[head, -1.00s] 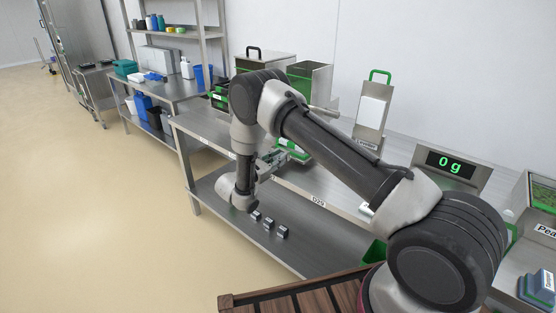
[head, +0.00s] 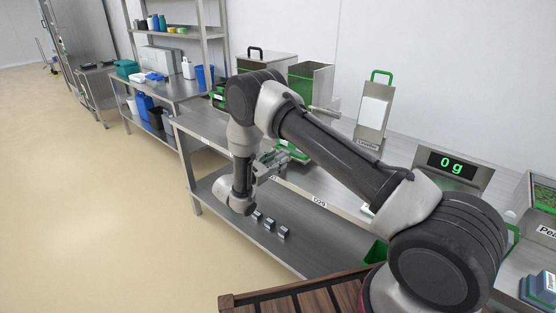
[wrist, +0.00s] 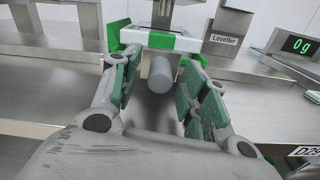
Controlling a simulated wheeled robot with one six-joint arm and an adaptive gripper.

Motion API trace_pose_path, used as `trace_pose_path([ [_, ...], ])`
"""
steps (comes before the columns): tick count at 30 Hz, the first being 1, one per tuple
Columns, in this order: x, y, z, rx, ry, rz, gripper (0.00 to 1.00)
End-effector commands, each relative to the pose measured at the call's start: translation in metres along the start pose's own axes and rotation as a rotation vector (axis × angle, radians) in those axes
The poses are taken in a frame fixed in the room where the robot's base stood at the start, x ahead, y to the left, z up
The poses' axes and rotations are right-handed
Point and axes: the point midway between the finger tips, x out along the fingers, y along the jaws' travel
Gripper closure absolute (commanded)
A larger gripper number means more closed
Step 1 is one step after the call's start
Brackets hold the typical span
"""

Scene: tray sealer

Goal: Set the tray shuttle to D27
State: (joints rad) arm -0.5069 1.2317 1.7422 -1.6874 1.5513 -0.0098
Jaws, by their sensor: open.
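A white and green block, which looks like the tray shuttle (wrist: 150,38), sits ahead on the steel bench in the wrist view. A grey rounded knob (wrist: 161,76) sticks out from it toward me. My gripper (wrist: 158,82) is open, with one green-padded finger on each side of the knob; I cannot tell whether either touches it. In the head view my gripper (head: 272,164) is at the bench's front edge, and my arm hides much of the shuttle. A front-edge label (head: 319,202) seems to read D29; it also shows at the right of the wrist view (wrist: 304,151).
A sign marked Leveller (head: 372,118) and a scale display reading 0 g (head: 450,166) stand on the bench to the right. Small metal blocks (head: 270,224) lie on the lower shelf (head: 318,250). Open floor (head: 100,230) lies to the left.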

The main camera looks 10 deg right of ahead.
Motion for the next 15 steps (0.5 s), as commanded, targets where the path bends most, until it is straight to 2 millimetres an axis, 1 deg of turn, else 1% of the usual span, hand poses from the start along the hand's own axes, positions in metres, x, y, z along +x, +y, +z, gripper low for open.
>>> trace_pose_path([
  [1,-0.011,0.001,0.000,-0.001,0.001,0.004,0.56],
  [9,-0.071,0.001,0.000,0.001,0.001,0.005,0.56],
  [12,-0.089,0.001,0.000,0.001,0.000,0.004,0.56],
  [15,-0.100,0.001,0.000,0.000,0.000,0.003,0.56],
])
